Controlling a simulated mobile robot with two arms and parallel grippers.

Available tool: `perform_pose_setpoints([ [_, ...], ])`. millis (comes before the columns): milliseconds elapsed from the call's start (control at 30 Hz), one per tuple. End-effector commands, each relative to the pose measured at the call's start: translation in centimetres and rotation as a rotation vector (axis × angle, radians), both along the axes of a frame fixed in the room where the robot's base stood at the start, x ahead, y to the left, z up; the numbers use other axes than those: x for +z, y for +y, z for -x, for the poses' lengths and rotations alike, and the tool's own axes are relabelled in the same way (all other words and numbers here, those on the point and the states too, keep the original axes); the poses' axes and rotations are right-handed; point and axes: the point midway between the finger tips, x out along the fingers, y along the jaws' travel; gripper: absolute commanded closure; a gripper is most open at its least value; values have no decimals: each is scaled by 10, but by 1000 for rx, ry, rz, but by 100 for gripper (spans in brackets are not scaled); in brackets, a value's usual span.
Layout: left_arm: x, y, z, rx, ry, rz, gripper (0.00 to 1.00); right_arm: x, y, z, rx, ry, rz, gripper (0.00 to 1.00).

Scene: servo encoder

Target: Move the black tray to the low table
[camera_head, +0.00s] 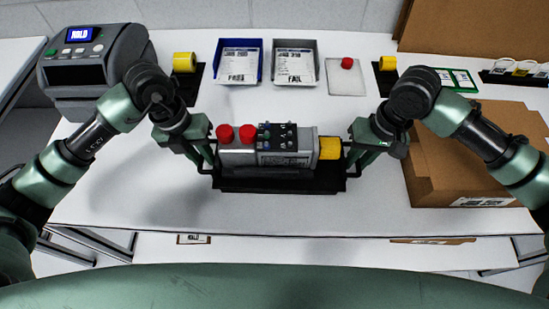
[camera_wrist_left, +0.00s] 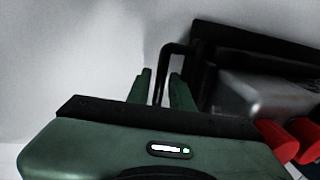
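The black tray (camera_head: 280,186) sits on the white worktop, with a grey device (camera_head: 285,157) with red knobs and a yellow end on it. My left gripper (camera_head: 210,163) is at the tray's left handle. In the left wrist view the fingers (camera_wrist_left: 161,82) stand on either side of the black handle (camera_wrist_left: 178,48), with a small gap showing. My right gripper (camera_head: 352,165) is at the tray's right handle; its fingers are too small and partly hidden to judge. A lower white surface (camera_head: 300,250), perhaps the low table, shows below the worktop's front edge.
A label printer (camera_head: 90,65) stands at the back left. A blue-rimmed tray (camera_head: 238,62), a grey tray (camera_head: 294,63) and a plate with a red button (camera_head: 346,78) lie behind. A cardboard box (camera_head: 465,160) is close on the right. The worktop's front strip is clear.

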Motion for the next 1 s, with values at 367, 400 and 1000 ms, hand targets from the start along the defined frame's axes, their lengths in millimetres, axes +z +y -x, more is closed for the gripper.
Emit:
perform_pose_setpoints([
  [367, 0, 0, 0, 0, 0, 0, 100, 0, 0, 0, -1, 0, 0, 100],
  [400, 0, 0, 0, 0, 0, 0, 100, 0, 0, 0, -1, 0, 0, 100],
  [1000, 1, 1, 0, 1, 0, -1, 100, 1, 0, 0, -1, 0, 0, 100],
])
